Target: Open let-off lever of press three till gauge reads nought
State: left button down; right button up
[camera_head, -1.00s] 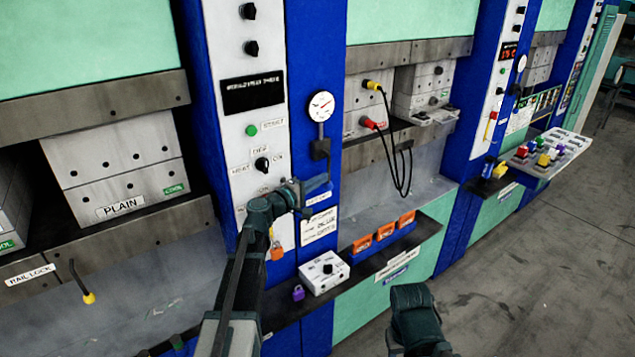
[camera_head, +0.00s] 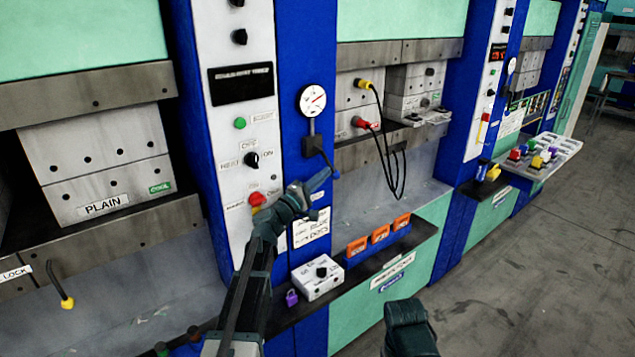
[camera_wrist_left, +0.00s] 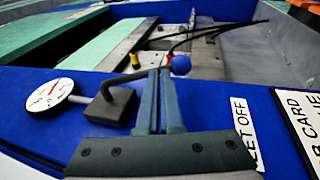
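The pressure gauge (camera_head: 313,99) is a white dial with a red needle on the blue column; it also shows in the left wrist view (camera_wrist_left: 49,94). Its figures are too small to read. Below it is a dark valve block (camera_head: 312,145), from which the let-off lever, a thin dark rod with a blue ball knob (camera_wrist_left: 181,65), sticks out. My left gripper (camera_wrist_left: 160,72) has its fingers close together, their tips at the rod just beside the knob. I see no clear grip on the rod.
A white "LET OFF" label (camera_wrist_left: 244,130) is beside the gripper. A red button (camera_head: 257,198) and a black switch (camera_head: 251,160) are on the white panel to the left. A white control box (camera_head: 318,277) and orange blocks (camera_head: 380,234) stand on the ledge below.

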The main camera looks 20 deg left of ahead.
aim_at(337, 171)
pick_arm(q)
jog(key=shift+s+d+r+p+x, duration=0.15)
jog(key=shift+p+x, duration=0.2)
jog(key=shift+x, duration=0.6)
jog(key=shift+s+d+r+p+x, duration=0.15)
jog(key=shift+p+x, duration=0.25)
jog(key=shift+x, duration=0.5)
jog(key=shift+d+r+p+x, duration=0.15)
jog(key=shift+p+x, duration=0.2)
jog(key=shift+x, duration=0.6)
jog(key=s+f+b, duration=0.2)
jog(key=f+b, duration=0.4)
jog(key=s+f+b, duration=0.3)
jog(key=f+b, duration=0.3)
jog(key=shift+s+a+f+b, duration=0.3)
jog(key=shift+a+f+b, duration=0.1)
jog(key=shift+a, duration=0.05)
